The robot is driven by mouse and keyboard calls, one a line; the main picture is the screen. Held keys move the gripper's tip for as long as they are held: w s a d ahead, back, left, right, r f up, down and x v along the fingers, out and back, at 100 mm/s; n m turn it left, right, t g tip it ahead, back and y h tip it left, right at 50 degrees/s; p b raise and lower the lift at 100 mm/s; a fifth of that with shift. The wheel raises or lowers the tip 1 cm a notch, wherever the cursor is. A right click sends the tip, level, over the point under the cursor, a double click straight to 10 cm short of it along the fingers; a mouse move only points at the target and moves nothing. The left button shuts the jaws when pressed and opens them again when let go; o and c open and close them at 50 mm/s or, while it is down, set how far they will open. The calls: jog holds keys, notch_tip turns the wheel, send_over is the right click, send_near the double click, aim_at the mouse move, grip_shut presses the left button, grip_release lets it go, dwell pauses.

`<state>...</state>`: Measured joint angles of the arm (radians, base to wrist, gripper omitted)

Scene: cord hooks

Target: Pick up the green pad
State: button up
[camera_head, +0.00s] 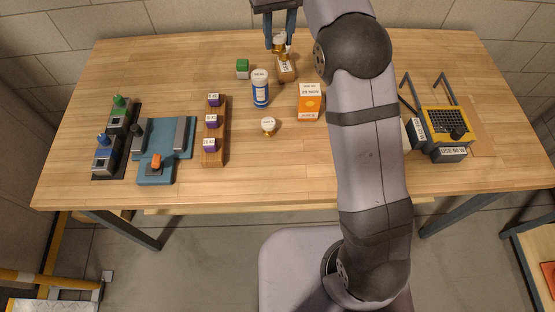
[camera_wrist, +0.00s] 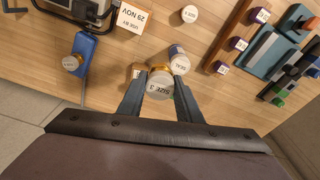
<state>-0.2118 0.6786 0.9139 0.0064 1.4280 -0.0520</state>
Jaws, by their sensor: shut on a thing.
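My gripper (camera_head: 279,40) is shut on a gold round piece with a white top. In the wrist view the piece's top (camera_wrist: 159,87) reads "SIZE 3", between my fingertips (camera_wrist: 158,98).
A blue-white bottle (camera_head: 260,90) stands near the green block. An orange box (camera_head: 309,103), a small gold-and-white piece (camera_head: 268,126) and a wooden rack (camera_head: 213,140) with purple blocks stand nearer. A teal fixture (camera_head: 163,150) is at left, a yellow-framed device (camera_head: 447,122) at right.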

notch_tip(320, 180, up, 4)
jog(key=s+a, duration=0.1)
jog(key=a, duration=0.1)
jog(key=s+a+f+n+p, duration=0.2)
jog(key=s+a, duration=0.1)
jog(key=s, duration=1.1)
jog(key=s+d+f+m, duration=0.1)
jog(key=s+d+f, duration=0.4)
jog(key=s+f, duration=0.6)
jog(key=shift+w+a+f+m+p, duration=0.2)
jog(key=shift+w+f+m, duration=0.3)
jog(key=shift+f, duration=1.6)
jog(key=shift+w+a+f+m+p, duration=0.2)
jog(key=shift+w+f, duration=0.45)
jog(key=shift+f, duration=1.45)
jog(key=shift+w+a+f+m+p, duration=0.2)
jog(key=shift+w+f+m, duration=0.3)
jog(key=shift+f, duration=1.6)
jog(key=shift+w+f, duration=0.1)
